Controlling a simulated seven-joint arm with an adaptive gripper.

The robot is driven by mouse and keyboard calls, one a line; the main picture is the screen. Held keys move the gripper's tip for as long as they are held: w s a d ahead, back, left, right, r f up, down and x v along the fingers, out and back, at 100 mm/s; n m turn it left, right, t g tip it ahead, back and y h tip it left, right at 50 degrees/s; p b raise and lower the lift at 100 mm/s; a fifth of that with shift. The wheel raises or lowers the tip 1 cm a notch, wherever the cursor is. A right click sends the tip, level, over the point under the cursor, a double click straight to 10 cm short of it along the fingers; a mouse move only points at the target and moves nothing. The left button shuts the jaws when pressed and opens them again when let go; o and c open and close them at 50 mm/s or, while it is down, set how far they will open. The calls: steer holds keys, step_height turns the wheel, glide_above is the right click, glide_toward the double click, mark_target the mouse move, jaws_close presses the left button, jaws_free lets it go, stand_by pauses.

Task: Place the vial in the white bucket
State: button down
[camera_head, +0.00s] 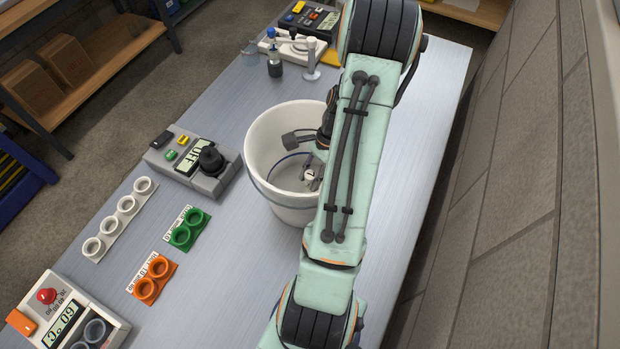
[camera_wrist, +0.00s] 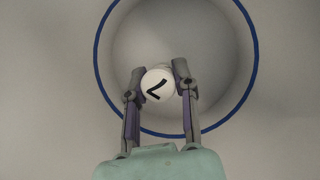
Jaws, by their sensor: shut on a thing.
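The white bucket (camera_head: 262,148) stands on the table, partly covered by my arm in the head view. In the wrist view its inside shows with a blue ring (camera_wrist: 256,62) around the floor area. The vial shows as a white round cap with a black mark (camera_wrist: 158,82) between my fingertips; its body is mostly hidden below the cap. My gripper (camera_wrist: 158,84) is shut on the vial and holds it over the inside of the bucket. In the head view a small white cap (camera_head: 309,175) shows inside the bucket's outline. I cannot tell whether the vial touches the bucket's floor.
Left of the bucket is a grey device with a black knob (camera_head: 211,160). A white holder (camera_head: 118,217), a green holder (camera_head: 188,230) and an orange holder (camera_head: 154,280) stand further left. A device with a red button (camera_head: 70,315) is at the front left. Bare table lies right of my arm.

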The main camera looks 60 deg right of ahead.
mark_target(310, 185)
steer(key=shift+f, duration=1.6)
steer(key=shift+f, duration=0.15)
steer(key=c, duration=0.9)
jaws_free()
steer(key=shift+o, duration=0.2)
steer(key=r, duration=0.6)
steer(key=d+r, duration=0.1)
steer(key=r, duration=0.2)
steer(key=shift+s, duration=0.2)
steer(key=shift+r, duration=0.6)
